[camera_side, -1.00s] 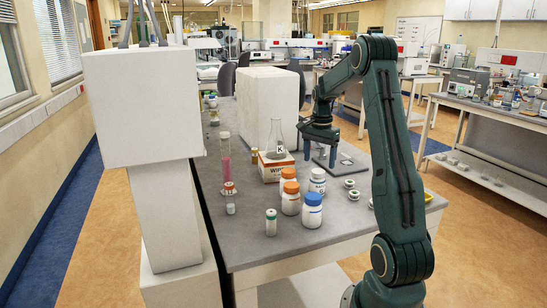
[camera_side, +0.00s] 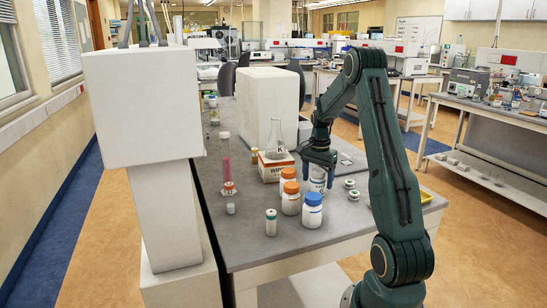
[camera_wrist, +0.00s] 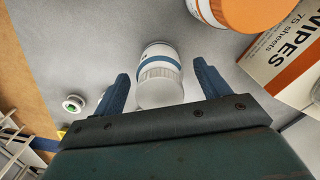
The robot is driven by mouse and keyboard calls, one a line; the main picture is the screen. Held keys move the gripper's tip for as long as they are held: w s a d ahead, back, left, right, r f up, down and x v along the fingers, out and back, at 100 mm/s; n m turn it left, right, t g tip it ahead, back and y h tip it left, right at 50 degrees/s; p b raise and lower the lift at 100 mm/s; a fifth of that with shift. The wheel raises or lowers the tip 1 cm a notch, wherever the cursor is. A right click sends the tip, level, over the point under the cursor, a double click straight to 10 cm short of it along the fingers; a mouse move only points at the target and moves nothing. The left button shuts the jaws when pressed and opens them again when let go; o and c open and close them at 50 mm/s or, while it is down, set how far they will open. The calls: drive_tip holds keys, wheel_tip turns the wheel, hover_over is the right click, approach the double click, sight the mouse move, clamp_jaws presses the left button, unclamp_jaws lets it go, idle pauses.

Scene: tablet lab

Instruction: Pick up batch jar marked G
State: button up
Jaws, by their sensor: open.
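A white jar with a white lid (camera_side: 317,187) stands on the bench below my gripper (camera_side: 319,174). In the wrist view the same jar (camera_wrist: 160,54) shows a blue band and lies between the two blue fingers of my gripper (camera_wrist: 163,82). The fingers are open, with a gap on each side of the jar. Other white jars stand nearby: two with orange lids (camera_side: 291,203) and one with a blue lid (camera_side: 312,215). I cannot read a G on any of them; my fingers partly hide the white-lidded jar in the side view.
A wipes box (camera_side: 272,171) with a flask marked K (camera_side: 276,143) stands behind left of the jars. A tall tube with pink liquid (camera_side: 227,165) and a green-capped vial (camera_side: 271,222) are further left. Small green-white pieces (camera_side: 353,195) lie right.

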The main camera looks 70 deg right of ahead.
drive_tip(key=shift+f, duration=0.7)
drive_tip(key=c, duration=1.1)
drive_tip(key=shift+r, duration=0.2)
wheel_tip(320, 180, up, 20)
drive_tip(key=shift+f, duration=0.15)
